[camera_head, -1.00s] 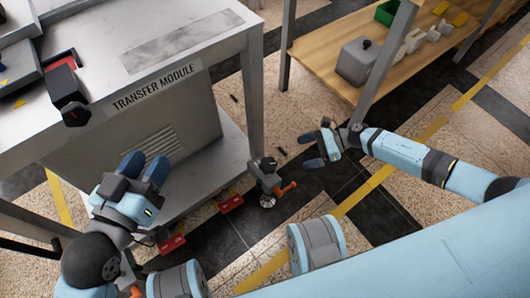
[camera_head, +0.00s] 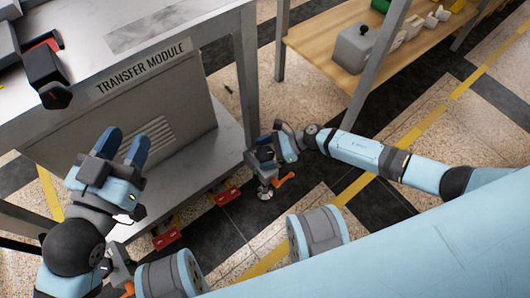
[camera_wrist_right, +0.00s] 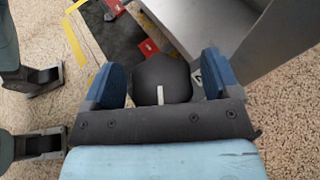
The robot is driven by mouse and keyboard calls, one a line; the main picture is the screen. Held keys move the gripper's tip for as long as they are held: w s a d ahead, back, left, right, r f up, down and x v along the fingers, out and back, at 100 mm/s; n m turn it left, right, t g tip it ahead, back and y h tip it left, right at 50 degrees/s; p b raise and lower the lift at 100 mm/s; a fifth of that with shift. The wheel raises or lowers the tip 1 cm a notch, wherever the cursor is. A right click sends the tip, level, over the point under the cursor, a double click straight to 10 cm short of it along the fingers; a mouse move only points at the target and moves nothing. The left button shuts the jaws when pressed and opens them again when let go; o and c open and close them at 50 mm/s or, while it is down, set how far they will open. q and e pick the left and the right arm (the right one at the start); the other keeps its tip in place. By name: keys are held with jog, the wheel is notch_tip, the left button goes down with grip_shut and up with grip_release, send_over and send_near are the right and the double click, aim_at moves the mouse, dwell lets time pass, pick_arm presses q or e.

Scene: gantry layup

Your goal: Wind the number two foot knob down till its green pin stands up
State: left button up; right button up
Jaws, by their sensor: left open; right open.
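The foot (camera_head: 265,181) below the transfer module's right corner has an orange lever (camera_head: 285,180) and a round metal pad on the floor. My right gripper (camera_head: 275,149) is at the top of this foot. In the right wrist view, a dark faceted knob (camera_wrist_right: 161,75) with a white line lies between the blue fingers of that gripper (camera_wrist_right: 162,78). The fingers are open, with small gaps visible on both sides. No green pin shows. My left gripper (camera_head: 124,146) is open and empty before the module's front panel.
The transfer module (camera_head: 186,110) stands on the left, its lower shelf near the foot. Red blocks (camera_head: 228,193) lie on the floor along its front. Another foot with an orange lever is partly hidden at lower left.

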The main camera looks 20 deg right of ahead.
jog(key=c, duration=0.9)
jog(key=shift+s+r+m+t+p, duration=0.1)
jog(key=shift+m+t+p, duration=0.3)
jog(key=shift+p, duration=0.05)
jog(key=shift+c, duration=0.2)
jog(key=shift+m+t, duration=0.5)
jog(key=shift+m+t+h+p, duration=0.5)
jog(key=shift+m+t, duration=0.1)
jog(key=shift+t, duration=0.1)
pick_arm(q)
jog(key=shift+s+d+n+g, duration=0.25)
jog(key=shift+s+n+g, duration=0.1)
jog(key=shift+n, duration=0.25)
pick_arm(e)
jog(key=o, duration=0.9)
jog(key=shift+o, duration=0.2)
jog(key=shift+d, duration=0.1)
